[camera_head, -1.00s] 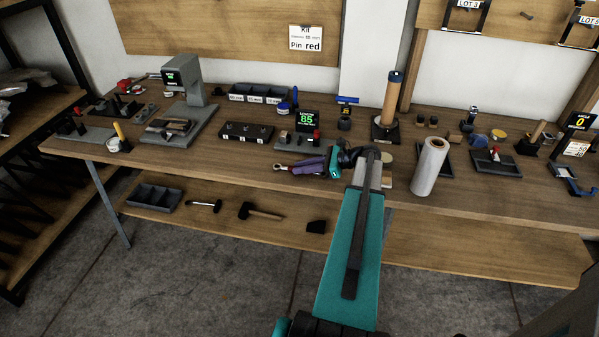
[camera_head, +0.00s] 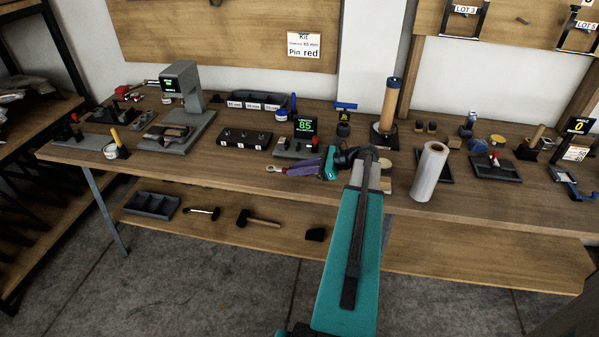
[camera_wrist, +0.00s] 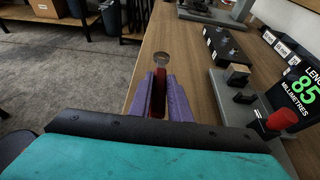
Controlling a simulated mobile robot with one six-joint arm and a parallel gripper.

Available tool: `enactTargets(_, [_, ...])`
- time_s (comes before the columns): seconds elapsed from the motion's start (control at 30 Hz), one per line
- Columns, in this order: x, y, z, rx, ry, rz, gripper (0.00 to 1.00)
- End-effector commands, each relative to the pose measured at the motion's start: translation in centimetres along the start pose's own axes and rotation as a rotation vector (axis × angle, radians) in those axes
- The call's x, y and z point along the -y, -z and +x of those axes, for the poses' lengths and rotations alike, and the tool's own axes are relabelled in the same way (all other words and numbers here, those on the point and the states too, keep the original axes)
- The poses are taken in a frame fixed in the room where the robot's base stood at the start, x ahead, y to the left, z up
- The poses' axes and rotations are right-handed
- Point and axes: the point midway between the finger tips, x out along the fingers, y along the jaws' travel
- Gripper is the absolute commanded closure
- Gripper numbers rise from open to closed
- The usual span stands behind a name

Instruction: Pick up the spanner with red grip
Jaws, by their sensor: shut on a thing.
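My gripper (camera_wrist: 160,95) has purple fingers and shows in the wrist view above the wooden bench. It is shut on the spanner (camera_wrist: 159,92), whose red grip lies between the two fingers. In the head view my gripper (camera_head: 300,168) points left near the bench's front edge. The rest of the spanner is hidden by the fingers.
A fixture with a green "85" display (camera_head: 305,127) stands just behind my gripper. A black block with pegs (camera_head: 245,138) and a grey press (camera_head: 182,90) stand further left. A white roll (camera_head: 430,171) stands to the right.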

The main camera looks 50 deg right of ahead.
Motion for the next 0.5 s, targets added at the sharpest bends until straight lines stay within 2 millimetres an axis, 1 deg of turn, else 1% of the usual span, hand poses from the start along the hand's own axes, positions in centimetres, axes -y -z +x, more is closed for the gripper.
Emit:
enactTargets(0.03, [-1.0,-0.2,0.3,0.001,0.0,-0.001,1.0])
enactTargets(0.5, [-6.7,-1.7,2.5,0.001,0.0,-0.001,1.0])
